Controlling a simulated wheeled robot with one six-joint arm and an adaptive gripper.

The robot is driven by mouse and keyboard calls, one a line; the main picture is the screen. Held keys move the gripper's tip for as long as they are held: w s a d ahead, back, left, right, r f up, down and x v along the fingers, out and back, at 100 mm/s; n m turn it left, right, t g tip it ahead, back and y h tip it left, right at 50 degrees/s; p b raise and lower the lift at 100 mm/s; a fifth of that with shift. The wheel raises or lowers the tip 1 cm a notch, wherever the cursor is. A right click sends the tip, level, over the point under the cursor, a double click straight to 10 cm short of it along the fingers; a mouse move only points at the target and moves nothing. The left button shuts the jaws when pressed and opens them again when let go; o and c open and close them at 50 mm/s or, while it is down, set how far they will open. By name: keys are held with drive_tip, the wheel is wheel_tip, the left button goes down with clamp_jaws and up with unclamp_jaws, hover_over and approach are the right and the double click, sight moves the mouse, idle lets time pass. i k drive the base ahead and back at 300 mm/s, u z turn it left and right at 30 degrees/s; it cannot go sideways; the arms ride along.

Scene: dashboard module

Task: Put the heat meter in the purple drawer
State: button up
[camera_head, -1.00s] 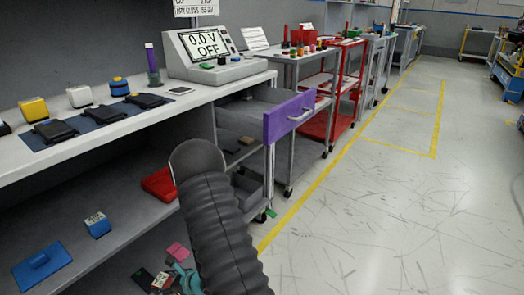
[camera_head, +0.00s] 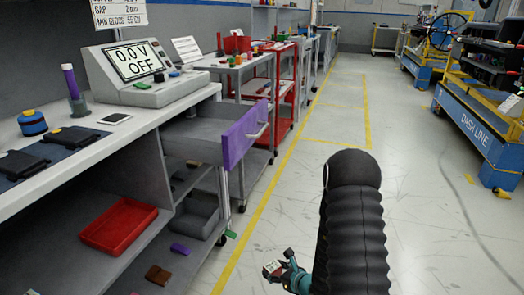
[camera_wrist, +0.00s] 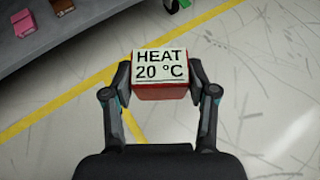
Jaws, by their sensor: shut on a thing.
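The heat meter (camera_wrist: 160,73) is a small red block with a white top label reading "HEAT 20 °C". My gripper (camera_wrist: 160,80) is shut on it, one finger on each side, in the wrist view. In the head view my gripper (camera_head: 283,268) is low at the bottom middle, over the floor, with the heat meter (camera_head: 273,267) small at its tip.
The workbench (camera_head: 150,118) carries a display unit (camera_head: 145,72) reading "0.0 V OFF". A red tray (camera_head: 119,229) lies on its lower shelf. Carts stand behind the drawer. The aisle floor is clear; a blue "DASH LINE" station (camera_head: 485,136) stands at right.

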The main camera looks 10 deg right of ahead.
sight(217, 139)
drive_tip(key=z, duration=1.2)
drive_tip(key=i, duration=4.45)
drive_tip(key=u, duration=3.95)
